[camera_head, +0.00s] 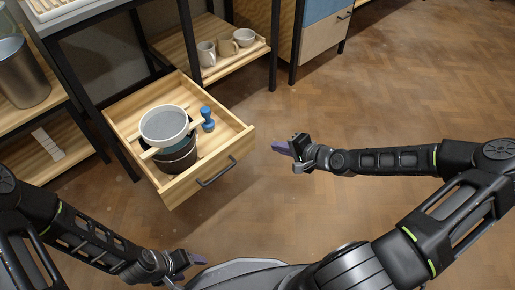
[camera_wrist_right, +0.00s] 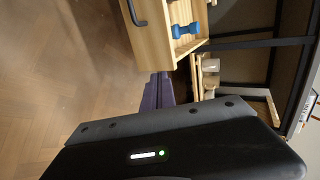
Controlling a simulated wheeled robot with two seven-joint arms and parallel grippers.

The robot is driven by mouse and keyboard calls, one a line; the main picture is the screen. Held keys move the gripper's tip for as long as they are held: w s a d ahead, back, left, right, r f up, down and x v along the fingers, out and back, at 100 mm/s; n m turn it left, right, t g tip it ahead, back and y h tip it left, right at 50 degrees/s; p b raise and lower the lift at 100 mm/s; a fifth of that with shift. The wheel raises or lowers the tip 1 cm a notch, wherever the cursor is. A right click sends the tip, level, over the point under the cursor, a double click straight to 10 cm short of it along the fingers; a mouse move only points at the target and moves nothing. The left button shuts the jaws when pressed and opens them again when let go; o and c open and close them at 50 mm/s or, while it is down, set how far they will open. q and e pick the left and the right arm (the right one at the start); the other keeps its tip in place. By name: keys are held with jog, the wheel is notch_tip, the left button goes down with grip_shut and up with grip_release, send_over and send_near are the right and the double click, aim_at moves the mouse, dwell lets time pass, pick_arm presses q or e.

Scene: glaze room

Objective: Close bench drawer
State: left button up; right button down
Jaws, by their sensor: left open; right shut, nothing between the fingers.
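The wooden bench drawer (camera_head: 241,146) is pulled out from under the bench in the head view. Its black bar handle (camera_head: 216,171) is on the front panel. Inside it are a round sieve on a dark bucket (camera_head: 178,158) and a blue tool (camera_head: 207,118). My right gripper (camera_head: 276,146) is shut and empty, a little right of the drawer's front right corner, apart from it. The drawer (camera_wrist_right: 158,38) and handle (camera_wrist_right: 135,13) also show at the top of the right wrist view, with the gripper's purple fingers (camera_wrist_right: 158,90) below. My left gripper (camera_head: 190,262) is open, low and in front of the drawer.
A lower wooden shelf (camera_head: 225,66) behind the drawer holds cups and a bowl (camera_head: 242,37). A metal bin (camera_head: 22,75) stands on a shelf at the left. A cabinet (camera_head: 322,35) stands at the back. The wooden floor (camera_head: 400,85) at the right is clear.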

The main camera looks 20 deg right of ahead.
pick_arm(q)
jog(key=shift+s+a+f, duration=0.15)
jog(key=shift+s+a, duration=0.05)
jog(key=shift+s, duration=0.25)
pick_arm(e)
jog(key=d, duration=0.1)
jog(key=d+r, duration=0.1)
jog(key=shift+s+d+m+t+h, duration=0.2)
jog(key=shift+d+m+t+h, duration=0.1)
jog(key=shift+d, duration=0.1)
jog(key=shift+f, duration=0.1)
jog(key=b, duration=0.5)
send_near(254, 130)
notch_tip(254, 130, down, 3)
jog(key=w, duration=0.2)
jog(key=w+a+b, duration=0.1)
jog(key=w, duration=0.1)
jog(key=shift+w+a+f+b, duration=0.1)
jog(key=shift+w+a+b, duration=0.1)
jog(key=shift+a+b, duration=0.2)
jog(key=shift+w+a, duration=0.1)
jog(key=shift+w, duration=0.3)
pick_arm(q)
notch_tip(254, 130, down, 7)
jog(key=w, duration=0.1)
jog(key=shift+w+f, duration=0.15)
jog(key=shift+f, duration=0.05)
